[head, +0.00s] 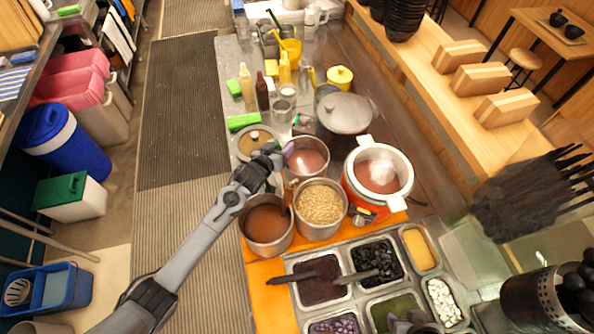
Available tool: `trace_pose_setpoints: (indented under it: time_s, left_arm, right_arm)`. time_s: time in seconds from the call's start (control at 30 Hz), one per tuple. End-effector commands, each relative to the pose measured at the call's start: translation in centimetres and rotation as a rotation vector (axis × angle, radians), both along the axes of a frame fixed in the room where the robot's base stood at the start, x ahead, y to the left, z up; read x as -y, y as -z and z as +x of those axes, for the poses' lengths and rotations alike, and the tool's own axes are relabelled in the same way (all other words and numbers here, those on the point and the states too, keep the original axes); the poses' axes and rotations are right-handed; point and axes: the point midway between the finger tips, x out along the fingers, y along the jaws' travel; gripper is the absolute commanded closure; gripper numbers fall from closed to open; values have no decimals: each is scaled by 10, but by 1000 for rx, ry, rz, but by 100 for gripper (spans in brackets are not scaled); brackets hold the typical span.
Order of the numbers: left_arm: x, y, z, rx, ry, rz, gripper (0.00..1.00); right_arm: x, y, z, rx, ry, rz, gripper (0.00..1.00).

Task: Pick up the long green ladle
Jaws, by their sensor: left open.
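My left gripper (277,150) is open and empty, at the far end of my left arm.
Pots of brown liquid (268,224) and grain (320,204) stand close to the gripper. A red-and-white cooker (398,172) and a large lidded pot (345,112) stand to the right. Topping trays (338,291) fill the near counter. Bottles (262,92) stand behind.

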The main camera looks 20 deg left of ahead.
Motion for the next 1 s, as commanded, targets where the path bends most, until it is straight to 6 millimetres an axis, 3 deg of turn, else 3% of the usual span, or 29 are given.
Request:
trace_pose_setpoints:
  time_s: [0.37,0.73,1.0]
  left_arm:
    - [1,2,5,0,0,0,42]
    - [1,2,5,0,0,0,99]
    - [1,1,5,2,0,0,100]
  right_arm:
    - [1,0,0,-1,-2,-3,57]
    - [-1,0,0,-1,1,2,57]
    - [-2,0,0,-1,4,7,57]
